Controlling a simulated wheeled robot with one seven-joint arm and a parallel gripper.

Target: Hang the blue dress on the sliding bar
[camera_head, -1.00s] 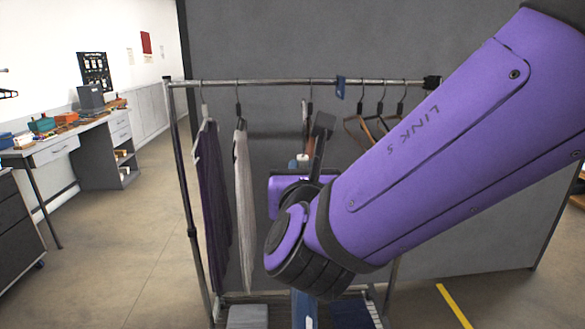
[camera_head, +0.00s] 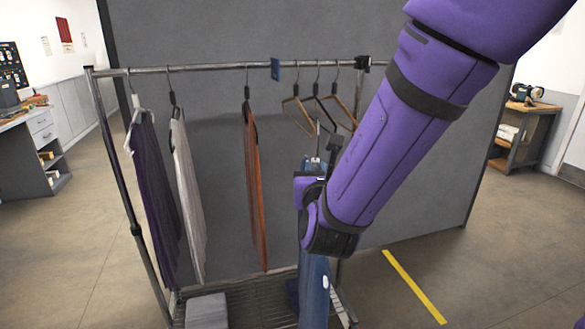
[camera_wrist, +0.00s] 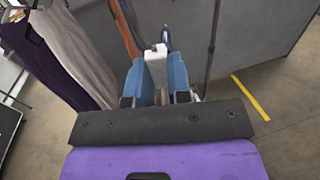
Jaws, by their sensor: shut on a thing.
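The blue dress (camera_head: 315,290) hangs below my gripper (camera_head: 313,170) in the head view, on a hanger whose thin hook rises just above the gripper. My gripper is shut on this hanger. The bar (camera_head: 210,68) of the rack runs across the head view. The dress is below the bar, to the right of the orange garment, under the bare hangers. The hook looks apart from the bar; its depth relative to the bar is hard to tell.
Purple (camera_head: 155,200), white (camera_head: 188,200) and orange (camera_head: 254,200) garments hang on the bar. A blue clip (camera_head: 275,69) sits right of the orange one. Bare hangers (camera_head: 318,105) hang near the black end block (camera_head: 363,64). A grey box (camera_head: 206,311) stands on the rack base.

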